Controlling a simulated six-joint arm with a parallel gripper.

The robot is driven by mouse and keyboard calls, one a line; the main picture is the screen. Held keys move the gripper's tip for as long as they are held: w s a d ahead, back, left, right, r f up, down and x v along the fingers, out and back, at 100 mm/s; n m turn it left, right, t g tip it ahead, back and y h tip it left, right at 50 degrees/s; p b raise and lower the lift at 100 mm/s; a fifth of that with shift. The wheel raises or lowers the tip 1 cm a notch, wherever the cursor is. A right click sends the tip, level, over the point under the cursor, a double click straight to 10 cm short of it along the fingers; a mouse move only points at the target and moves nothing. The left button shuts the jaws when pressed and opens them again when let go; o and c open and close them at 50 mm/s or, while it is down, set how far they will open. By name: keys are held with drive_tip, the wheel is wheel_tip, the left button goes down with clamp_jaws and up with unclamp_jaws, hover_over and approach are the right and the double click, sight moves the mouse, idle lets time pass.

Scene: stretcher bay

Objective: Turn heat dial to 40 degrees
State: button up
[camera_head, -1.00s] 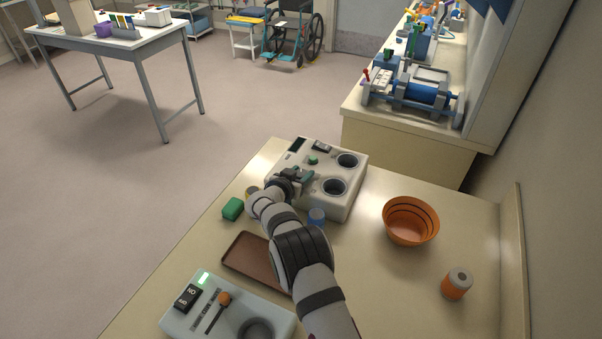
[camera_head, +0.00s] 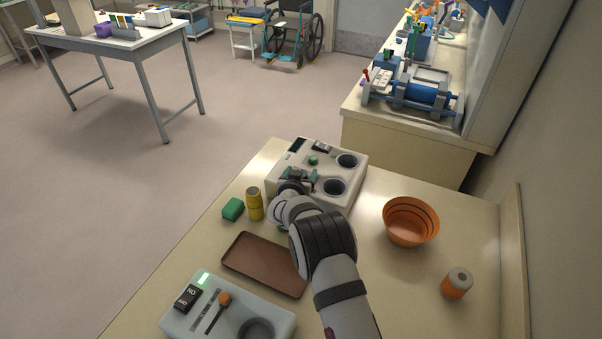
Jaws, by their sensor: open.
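A white box-shaped unit (camera_head: 346,201) with two dark round wells stands at the back of the bench. Its top carries a small dark display (camera_head: 297,145), a dark switch (camera_head: 323,147) and a green knob (camera_head: 313,160). No degree markings can be read, and I cannot tell which control is the heat dial. My gripper (camera_head: 299,176) is open over the front left of the unit's top, nearer the camera than the green knob. The gripper covers that part of the panel, so anything between the fingers is hard to make out.
A green block (camera_head: 232,209) and a yellow cylinder (camera_head: 254,204) stand left of my wrist. A brown tray (camera_head: 240,262), a grey control box (camera_head: 262,304) with an orange-topped lever, an orange bowl (camera_head: 411,222) and an orange-and-grey container (camera_head: 457,283) are on the bench. The front right is clear.

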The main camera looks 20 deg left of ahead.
drive_tip(key=v, duration=1.6)
drive_tip(key=w+a+f+h, duration=0.1)
drive_tip(key=w+f, duration=0.1)
drive_tip(key=w, duration=0.2)
drive_tip(key=w+a+f+m+h, duration=0.1)
drive_tip(key=w+f, duration=0.1)
drive_tip(key=w, duration=0.3)
drive_tip(key=w+a+f, duration=0.2)
drive_tip(key=w, duration=0.3)
drive_tip(key=shift+w+m+h, duration=0.1)
drive_tip(key=shift+m+h, duration=0.3)
drive_tip(key=shift+d, duration=0.1)
clamp_jaws()
